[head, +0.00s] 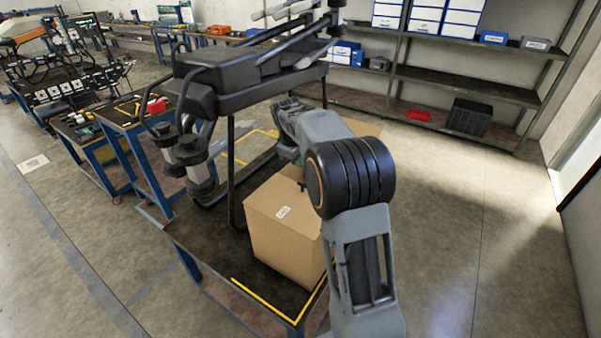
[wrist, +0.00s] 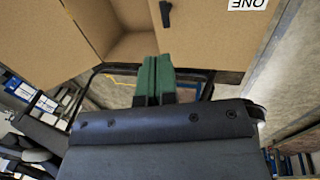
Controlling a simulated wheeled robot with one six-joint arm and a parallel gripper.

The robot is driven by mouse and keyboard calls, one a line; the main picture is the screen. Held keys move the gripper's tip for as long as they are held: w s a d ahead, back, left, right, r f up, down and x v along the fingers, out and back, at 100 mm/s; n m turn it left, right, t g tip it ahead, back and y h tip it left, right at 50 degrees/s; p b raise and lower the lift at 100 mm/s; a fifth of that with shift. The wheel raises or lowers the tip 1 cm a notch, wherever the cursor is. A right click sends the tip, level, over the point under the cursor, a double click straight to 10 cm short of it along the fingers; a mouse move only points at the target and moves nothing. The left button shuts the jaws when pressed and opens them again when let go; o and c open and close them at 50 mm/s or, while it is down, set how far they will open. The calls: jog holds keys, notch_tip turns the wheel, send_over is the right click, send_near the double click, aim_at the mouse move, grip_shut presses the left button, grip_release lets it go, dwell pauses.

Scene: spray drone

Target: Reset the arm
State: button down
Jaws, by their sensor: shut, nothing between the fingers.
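My arm rises at the right of the head view and bends away over a cardboard box (head: 272,238). My gripper is mostly hidden there behind the arm and box. In the wrist view, the green fingers of my gripper (wrist: 155,78) are together with nothing between them. The cardboard box (wrist: 205,35) fills the upper part of that view, beyond the fingertips, with a dark latch-like piece (wrist: 165,13) and an upside-down label (wrist: 247,4) on it. I cannot tell how far the fingers are from the cardboard.
The box stands on a dark workbench (head: 262,290) with yellow edge tape. A large drone (head: 235,85) stands beside the box, close to my arm. Shelves (head: 465,85) line the back wall; smaller tables (head: 122,112) stand at left. The floor at right is clear.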

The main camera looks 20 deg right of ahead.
notch_tip(320, 180, up, 4)
jog(key=s+a+f+m+t+y, duration=0.1)
jog(key=s+a+m, duration=0.2)
jog(key=s, duration=1.1)
jog(key=s+a+f+m+t+y, duration=0.1)
jog(key=s+a+m, duration=0.2)
jog(key=s+a, duration=0.4)
jog(key=s, duration=0.6)
jog(key=shift+s+f+m+t, duration=0.35)
jog(key=shift+f+m+t, duration=0.05)
